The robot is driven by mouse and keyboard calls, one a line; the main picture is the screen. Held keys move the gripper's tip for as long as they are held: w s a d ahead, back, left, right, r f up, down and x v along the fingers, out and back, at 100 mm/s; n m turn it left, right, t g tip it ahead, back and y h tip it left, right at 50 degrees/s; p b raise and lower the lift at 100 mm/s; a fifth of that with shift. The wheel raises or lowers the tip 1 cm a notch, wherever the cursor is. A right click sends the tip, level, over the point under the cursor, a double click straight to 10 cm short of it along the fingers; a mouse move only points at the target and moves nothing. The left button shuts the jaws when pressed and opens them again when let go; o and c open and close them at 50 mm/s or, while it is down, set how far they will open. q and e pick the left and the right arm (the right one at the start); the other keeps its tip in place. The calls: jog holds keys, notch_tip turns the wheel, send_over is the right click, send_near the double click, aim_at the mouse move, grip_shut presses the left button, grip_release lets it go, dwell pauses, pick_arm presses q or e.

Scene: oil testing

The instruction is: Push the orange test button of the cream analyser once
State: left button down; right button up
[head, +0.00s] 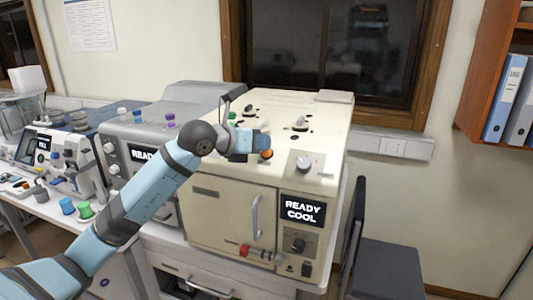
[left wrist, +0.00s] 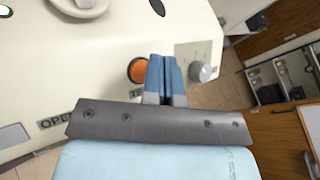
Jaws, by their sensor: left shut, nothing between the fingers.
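The cream analyser (head: 225,207) stands on the bench in the middle of the head view, with a "READY COOL" display on its front. Its round orange test button (head: 266,155) is on the sloped upper panel. My left gripper (head: 262,142) is shut and empty, with its fingers close to the button. In the left wrist view the closed blue fingers (left wrist: 165,68) are just right of the orange button (left wrist: 138,70) and cover its right edge. I cannot tell whether they touch it. My right gripper is not in view.
A grey knob (head: 303,163) sits right of the button, also in the left wrist view (left wrist: 204,71). A grey analyser (head: 125,135) stands to the left. Small fittings (head: 298,122) stand on the cream top. A dark chair (head: 385,270) is at the right.

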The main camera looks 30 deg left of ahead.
pick_arm(q)
jog(key=shift+w+f+b, duration=0.2)
jog(key=shift+f+b, duration=0.1)
jog(key=shift+f, duration=0.05)
jog(key=shift+w+a+f, duration=0.1)
dwell(0.4)
jog(key=shift+w+f+b, duration=0.1)
jog(key=shift+f+b, duration=0.15)
jog(key=shift+b, duration=0.15)
dwell(0.4)
jog(key=shift+s+r, duration=0.45)
jog(key=shift+r, duration=0.25)
jog(key=s+r, duration=0.1)
jog(key=s+r+p, duration=0.1)
jog(key=d+r+p, duration=0.1)
jog(key=r, duration=0.1)
jog(key=shift+s, duration=0.4)
